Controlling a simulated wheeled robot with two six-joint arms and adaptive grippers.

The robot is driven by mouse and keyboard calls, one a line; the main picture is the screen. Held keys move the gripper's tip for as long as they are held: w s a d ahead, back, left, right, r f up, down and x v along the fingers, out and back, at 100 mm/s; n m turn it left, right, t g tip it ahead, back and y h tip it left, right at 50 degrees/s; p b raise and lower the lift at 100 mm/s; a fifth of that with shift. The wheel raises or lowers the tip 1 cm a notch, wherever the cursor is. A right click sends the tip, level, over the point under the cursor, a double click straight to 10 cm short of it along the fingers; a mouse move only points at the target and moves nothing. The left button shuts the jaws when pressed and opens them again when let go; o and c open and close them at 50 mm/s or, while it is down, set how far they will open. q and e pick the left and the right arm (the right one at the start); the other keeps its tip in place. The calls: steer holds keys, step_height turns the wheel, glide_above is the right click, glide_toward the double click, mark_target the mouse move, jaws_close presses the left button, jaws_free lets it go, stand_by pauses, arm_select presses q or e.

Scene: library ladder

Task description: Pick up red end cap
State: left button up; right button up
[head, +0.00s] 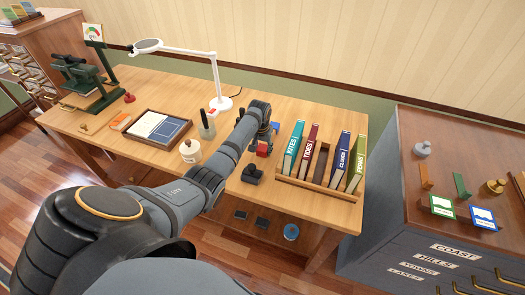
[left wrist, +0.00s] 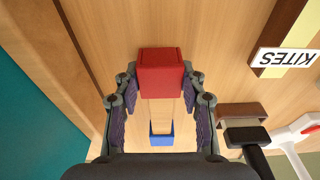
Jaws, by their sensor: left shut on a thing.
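The red end cap (left wrist: 160,75) is a red block seen between the fingertips of my left gripper (left wrist: 160,88) in the left wrist view. The gripper is shut on it. In the head view, the red end cap (head: 263,149) shows partly below my left gripper (head: 262,140), which hides much of it. A blue block (left wrist: 161,134) lies in line with the red one, nearer the palm in the left wrist view. A pale wooden strip shows between them. I cannot tell whether the parts are joined. My right gripper is not in view.
A wooden rack (head: 334,188) of upright books stands just right of the gripper. A dark object (head: 252,174) lies in front. A brown-edged tray (head: 180,139) lies farther left.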

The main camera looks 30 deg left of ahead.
arm_select(q)
steer(key=shift+r, duration=0.55)
steer(key=s+d+r, duration=0.1)
steer(key=s+r, duration=1.1)
steer(key=s, duration=0.2)
steer(key=shift+d+b, duration=0.25)
steer(key=shift+b, duration=0.2)
